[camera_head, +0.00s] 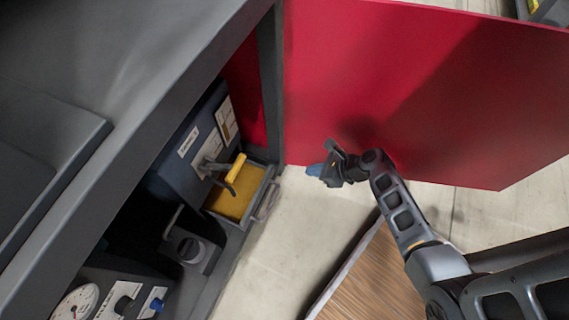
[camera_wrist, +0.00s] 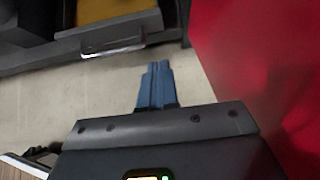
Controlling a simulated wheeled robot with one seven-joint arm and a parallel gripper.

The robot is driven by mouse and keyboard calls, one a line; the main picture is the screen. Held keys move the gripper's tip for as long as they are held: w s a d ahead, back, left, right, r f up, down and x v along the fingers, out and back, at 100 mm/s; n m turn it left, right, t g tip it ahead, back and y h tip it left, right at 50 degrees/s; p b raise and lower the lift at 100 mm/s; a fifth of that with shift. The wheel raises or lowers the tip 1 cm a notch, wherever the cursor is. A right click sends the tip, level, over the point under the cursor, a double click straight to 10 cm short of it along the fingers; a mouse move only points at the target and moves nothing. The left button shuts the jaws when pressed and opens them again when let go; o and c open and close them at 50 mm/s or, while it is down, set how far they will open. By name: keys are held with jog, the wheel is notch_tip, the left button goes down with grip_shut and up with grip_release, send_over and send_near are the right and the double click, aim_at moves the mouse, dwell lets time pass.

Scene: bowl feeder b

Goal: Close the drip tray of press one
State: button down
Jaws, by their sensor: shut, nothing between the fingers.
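The drip tray (camera_head: 257,196) is a grey drawer with a yellow inside and a bar handle (camera_head: 268,200) on its front. It sticks out from under a dark blue press (camera_head: 190,150) inside the grey cabinet. In the wrist view its handle (camera_wrist: 112,48) and yellow inside (camera_wrist: 108,8) show at the top left; the rest is cut off. My gripper (camera_head: 316,170) is shut and empty, its blue fingers together, apart from the tray and to the right of the handle. In the wrist view the fingers (camera_wrist: 156,82) point towards the tray side. The label on the press is too small to read surely.
A large red panel (camera_head: 420,80) stands behind and beside my gripper, close to my arm. A yellow-gripped lever (camera_head: 235,168) hangs over the tray. A gauge (camera_head: 76,303) sits at lower left. Pale floor (camera_head: 300,220) lies clear between tray and gripper; a wooden top (camera_head: 375,280) is below.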

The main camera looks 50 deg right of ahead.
jog(key=b, duration=0.6)
send_near(273, 169)
notch_tip(273, 169, down, 4)
jog(key=shift+w+a+r+b, duration=0.1)
jog(key=shift+w+a+b, duration=0.2)
jog(key=shift+w, duration=0.65)
jog(key=shift+w+a+r+b, duration=0.1)
jog(key=shift+w+a, duration=0.3)
jog(key=shift+w, duration=0.55)
